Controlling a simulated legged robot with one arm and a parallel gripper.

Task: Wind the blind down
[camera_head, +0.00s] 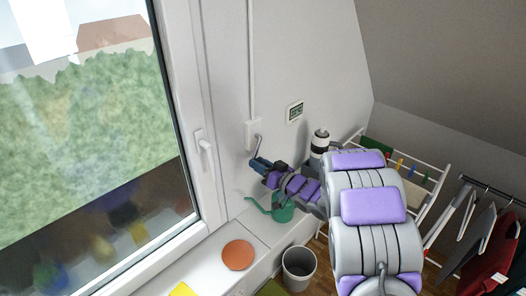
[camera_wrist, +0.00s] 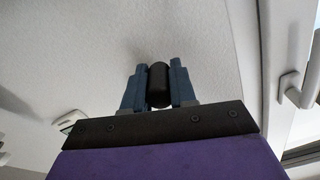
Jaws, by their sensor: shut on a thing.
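The crank for the blind hangs from a white winder box (camera_head: 251,134) on the wall right of the window. Its grey arm (camera_head: 259,144) slants down to my gripper (camera_head: 259,164). In the wrist view, my gripper's blue fingers (camera_wrist: 157,88) are shut on the crank's black knob (camera_wrist: 158,84), one finger on each side. The knob is hidden by the fingers in the head view. The window (camera_head: 90,130) shows greenery and a roof through its glass; I see no blind across the visible pane.
The window handle (camera_head: 203,143) is left of the crank. A small display (camera_head: 295,111) hangs on the wall at right. A green watering can (camera_head: 280,209) is below my gripper, and an orange disc (camera_head: 238,254) lies on the sill. A bin (camera_head: 299,266) and drying rack (camera_head: 413,185) stand nearby.

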